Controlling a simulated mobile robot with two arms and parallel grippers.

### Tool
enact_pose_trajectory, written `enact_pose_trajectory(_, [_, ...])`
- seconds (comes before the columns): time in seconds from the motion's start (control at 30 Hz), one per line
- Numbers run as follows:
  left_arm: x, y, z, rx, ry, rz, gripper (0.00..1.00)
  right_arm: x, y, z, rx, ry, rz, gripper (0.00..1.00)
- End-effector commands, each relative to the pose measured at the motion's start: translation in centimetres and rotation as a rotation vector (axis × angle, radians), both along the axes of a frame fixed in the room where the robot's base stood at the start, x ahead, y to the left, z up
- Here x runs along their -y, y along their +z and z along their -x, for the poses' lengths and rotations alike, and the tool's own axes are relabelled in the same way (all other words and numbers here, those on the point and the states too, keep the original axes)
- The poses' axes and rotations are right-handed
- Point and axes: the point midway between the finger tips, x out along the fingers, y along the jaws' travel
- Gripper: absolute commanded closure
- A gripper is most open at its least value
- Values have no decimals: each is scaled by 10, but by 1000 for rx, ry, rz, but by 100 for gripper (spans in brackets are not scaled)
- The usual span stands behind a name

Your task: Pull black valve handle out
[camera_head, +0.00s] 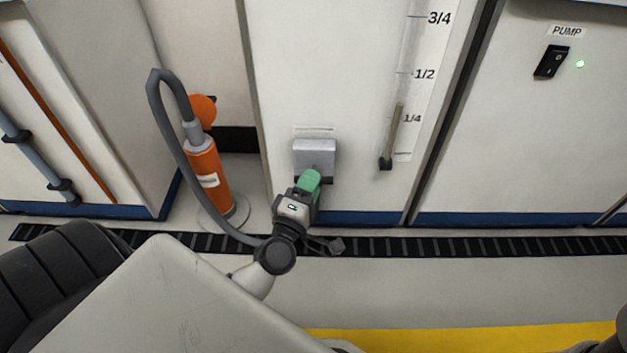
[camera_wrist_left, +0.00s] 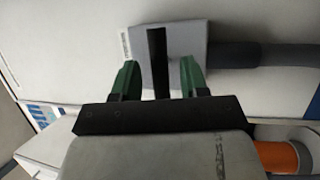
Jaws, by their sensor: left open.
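The black valve handle (camera_wrist_left: 157,50) shows in the left wrist view as an upright dark bar on the front of a grey valve box (camera_wrist_left: 193,45). In the head view the grey box (camera_head: 315,155) sits low on the white cabinet, and my gripper hides most of the handle. My left gripper (camera_head: 311,180) is at the box with its green fingers pointing to it. In the left wrist view the gripper (camera_wrist_left: 159,75) is open, one finger on each side of the handle, with gaps showing on both sides.
An orange cylinder (camera_head: 209,180) with a grey hose (camera_head: 178,135) stands left of the box; the hose loops down near my left wrist. A level gauge (camera_head: 392,140) is right of the box, and a pump switch (camera_head: 552,62) farther right. Floor is clear at right.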

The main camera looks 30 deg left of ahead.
Motion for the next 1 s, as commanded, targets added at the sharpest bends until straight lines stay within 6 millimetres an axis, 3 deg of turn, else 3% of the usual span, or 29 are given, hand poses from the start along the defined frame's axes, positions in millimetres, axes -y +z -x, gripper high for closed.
enact_pose_trajectory(0.2, [-2, 3, -16, 0, 0, 1, 56, 0, 0, 0, 0, 0, 1, 27])
enact_pose_trajectory(0.47, [-2, 3, -17, -1, -1, -1, 56, 0, 0, 0, -1, 0, 1, 27])
enact_pose_trajectory(0.77, [-2, 3, -17, -1, -1, -1, 100, 0, 0, 0, 0, 0, 1, 27])
enact_pose_trajectory(1.0, [-1, 3, -14, -2, -1, -2, 100, 0, 1, 1, 2, 0, 0, 27])
